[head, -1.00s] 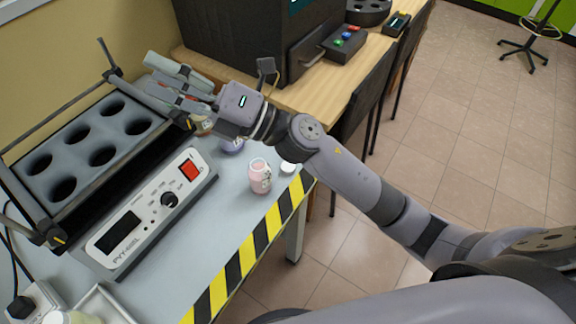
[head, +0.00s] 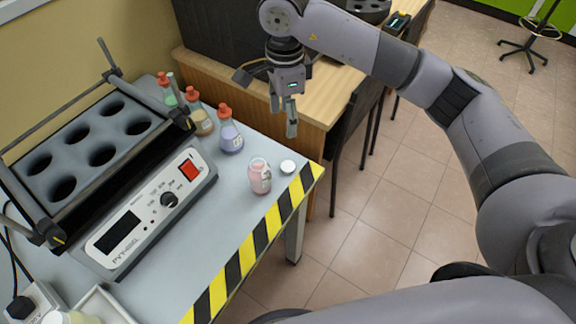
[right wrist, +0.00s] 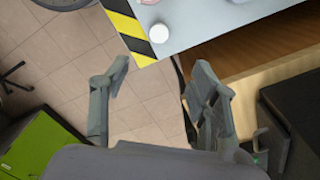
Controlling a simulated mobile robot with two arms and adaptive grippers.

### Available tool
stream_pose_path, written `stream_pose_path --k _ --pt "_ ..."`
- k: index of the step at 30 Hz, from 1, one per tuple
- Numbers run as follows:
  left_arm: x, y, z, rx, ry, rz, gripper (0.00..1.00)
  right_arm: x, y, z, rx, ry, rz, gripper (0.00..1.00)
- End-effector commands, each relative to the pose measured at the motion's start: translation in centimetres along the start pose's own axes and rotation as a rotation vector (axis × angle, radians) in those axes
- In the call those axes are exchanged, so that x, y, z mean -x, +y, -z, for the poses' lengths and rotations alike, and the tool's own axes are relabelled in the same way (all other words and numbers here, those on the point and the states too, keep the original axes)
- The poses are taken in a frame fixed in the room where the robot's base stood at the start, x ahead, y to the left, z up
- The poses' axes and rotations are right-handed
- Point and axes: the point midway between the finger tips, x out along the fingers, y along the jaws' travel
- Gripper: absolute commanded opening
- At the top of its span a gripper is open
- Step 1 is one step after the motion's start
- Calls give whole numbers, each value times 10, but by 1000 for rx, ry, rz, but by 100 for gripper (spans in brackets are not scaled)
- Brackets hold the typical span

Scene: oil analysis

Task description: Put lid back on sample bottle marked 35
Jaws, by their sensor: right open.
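An open pink sample bottle (head: 260,177) stands upright near the striped edge of the table; I cannot read its label clearly. A white lid (head: 288,167) lies flat on the table just right of it, close to the corner. The lid also shows at the top of the right wrist view (right wrist: 159,32). My right gripper (head: 284,119) hangs pointing down above and behind the lid, apart from it. Its fingers are open and empty, as the right wrist view (right wrist: 155,88) also shows. My left gripper is not in view.
Several red-capped flasks stand at the back, the nearest holding purple liquid (head: 230,130). A shaker device (head: 150,215) with a holed rack (head: 60,190) fills the left. A wooden desk (head: 318,103) adjoins behind. The tabletop around bottle and lid is clear.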

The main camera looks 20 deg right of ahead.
Motion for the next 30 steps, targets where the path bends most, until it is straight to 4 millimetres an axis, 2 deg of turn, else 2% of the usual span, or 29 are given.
stream_pose_path --k 8,11,21,25,30 --pt "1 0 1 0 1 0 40 -6 1 -1 0 -4 -3 55" --pt "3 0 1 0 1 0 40 -22 1 -1 0 -4 -6 55" --pt "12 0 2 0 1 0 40 -95 2 -1 -1 -5 -7 55" --pt "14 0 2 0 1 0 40 -113 1 -1 0 -5 -4 55" --pt "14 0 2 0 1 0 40 -123 1 -2 1 -6 -2 55"
